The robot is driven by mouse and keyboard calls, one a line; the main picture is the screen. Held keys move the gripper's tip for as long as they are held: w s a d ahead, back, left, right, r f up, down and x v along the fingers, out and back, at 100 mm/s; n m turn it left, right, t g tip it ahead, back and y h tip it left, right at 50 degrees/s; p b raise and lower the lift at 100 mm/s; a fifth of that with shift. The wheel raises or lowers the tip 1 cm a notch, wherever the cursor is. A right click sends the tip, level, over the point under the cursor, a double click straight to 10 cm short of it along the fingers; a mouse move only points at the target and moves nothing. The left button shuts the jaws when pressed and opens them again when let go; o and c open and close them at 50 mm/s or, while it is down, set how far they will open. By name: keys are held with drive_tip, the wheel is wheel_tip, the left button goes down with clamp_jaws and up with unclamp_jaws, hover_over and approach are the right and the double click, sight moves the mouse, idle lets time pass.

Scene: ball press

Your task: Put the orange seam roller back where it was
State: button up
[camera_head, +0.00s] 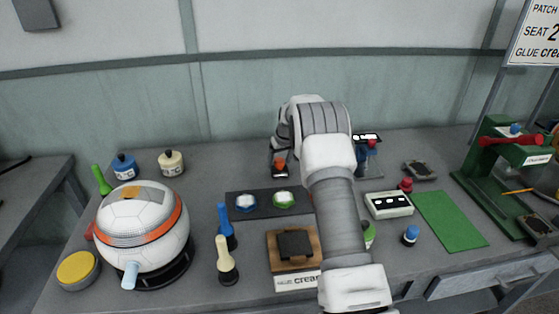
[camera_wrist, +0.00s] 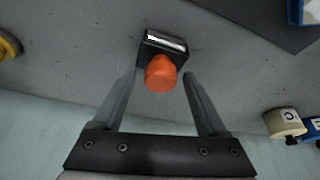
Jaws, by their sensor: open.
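The orange seam roller (camera_head: 280,166) stands at the back of the bench, behind the dark mat. In the wrist view, its orange handle (camera_wrist: 160,74) and dark block with a shiny metal strip (camera_wrist: 163,42) show clearly. My gripper (camera_wrist: 160,82) is open, and the orange handle appears between its two fingers with a gap on either side. I cannot tell how far the fingertips reach along the handle. In the head view my arm hides most of the gripper.
A cream pot (camera_head: 171,162) and a blue pot (camera_head: 124,166) stand at back left. The ball (camera_head: 145,243) sits at left. A green press (camera_head: 495,170) stands at right.

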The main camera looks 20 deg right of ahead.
drive_tip(key=s+a+r, duration=0.2)
drive_tip(key=s+r, duration=0.4)
drive_tip(key=r, duration=0.4)
drive_tip(key=s+a+r, duration=0.3)
drive_tip(key=s+r, duration=0.2)
drive_tip(key=r, duration=0.6)
drive_tip(key=s+a+r, duration=0.2)
drive_tip(key=s+r, duration=0.1)
drive_tip(key=s, duration=0.3)
drive_tip(key=s+a+r, duration=0.3)
drive_tip(key=s+r, duration=0.1)
drive_tip(key=s, duration=0.2)
drive_tip(key=s+a+f+t, duration=0.1)
drive_tip(key=s+a, duration=0.1)
drive_tip(key=s, duration=1.1)
drive_tip(key=s+a+f, duration=0.1)
drive_tip(key=s+a, duration=0.2)
drive_tip(key=s, duration=1)
drive_tip(key=shift+m, duration=0.4)
drive_tip(key=r+p, duration=0.2)
drive_tip(key=w+r+p, duration=0.1)
drive_tip(key=r+p, duration=0.1)
drive_tip(key=p, duration=0.1)
drive_tip(key=shift+d+r, duration=0.1)
drive_tip(key=shift+d, duration=0.05)
drive_tip(key=shift+w, duration=0.1)
